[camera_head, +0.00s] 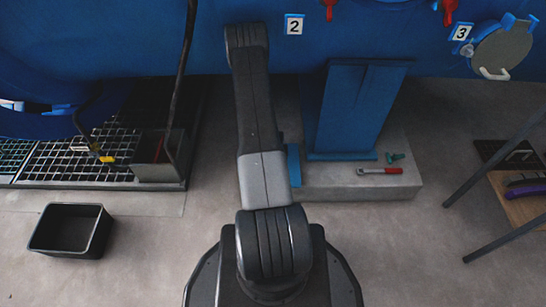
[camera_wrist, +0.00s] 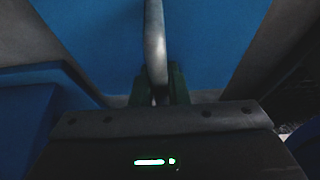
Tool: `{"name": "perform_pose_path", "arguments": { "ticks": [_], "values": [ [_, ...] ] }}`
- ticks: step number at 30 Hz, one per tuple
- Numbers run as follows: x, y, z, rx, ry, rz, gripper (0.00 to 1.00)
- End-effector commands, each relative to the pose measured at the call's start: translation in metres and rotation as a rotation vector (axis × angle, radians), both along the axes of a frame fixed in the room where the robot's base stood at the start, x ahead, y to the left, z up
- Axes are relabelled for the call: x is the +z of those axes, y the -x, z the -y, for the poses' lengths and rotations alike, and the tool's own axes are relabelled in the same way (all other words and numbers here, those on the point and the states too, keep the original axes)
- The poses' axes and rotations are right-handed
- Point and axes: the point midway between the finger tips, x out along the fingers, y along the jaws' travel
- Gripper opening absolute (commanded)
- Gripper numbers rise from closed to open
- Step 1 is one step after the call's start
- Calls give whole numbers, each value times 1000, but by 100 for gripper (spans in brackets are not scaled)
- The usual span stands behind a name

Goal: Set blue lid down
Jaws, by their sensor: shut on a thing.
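In the wrist view my gripper (camera_wrist: 158,97) is shut on a pale grey curved bar (camera_wrist: 155,45), which looks like a handle. A broad blue surface (camera_wrist: 205,40) lies behind the bar. I cannot tell whether this surface is the blue lid or a blue support. In the head view my arm hides the gripper and whatever it holds. A narrow blue strip (camera_head: 293,165) shows just right of the arm, and I cannot tell what it belongs to. A grey round cover (camera_head: 502,52) with a white handle is at port 3.
A blue support (camera_head: 350,110) stands on a concrete plinth (camera_head: 330,190). A red-handled tool (camera_head: 380,171) and a small green piece (camera_head: 395,157) lie on the plinth. A black bin (camera_head: 70,230) is at left, near a floor grate (camera_head: 75,165). The floor between bin and plinth is mostly clear.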

Motion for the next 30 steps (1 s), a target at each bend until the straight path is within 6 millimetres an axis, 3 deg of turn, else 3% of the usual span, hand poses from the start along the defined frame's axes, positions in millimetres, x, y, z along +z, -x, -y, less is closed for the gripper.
{"name": "perform_pose_path", "arguments": {
  "ticks": [3,4,6,7,19,30],
  "values": [
    [-3,-1,0,0,0,2,0],
    [-3,0,0,0,0,0,20],
    [-2,0,0,0,0,0,34],
    [-2,0,0,0,0,0,36],
    [6,1,0,0,0,0,36],
    [78,30,0,1,0,0,36]
  ]
}}
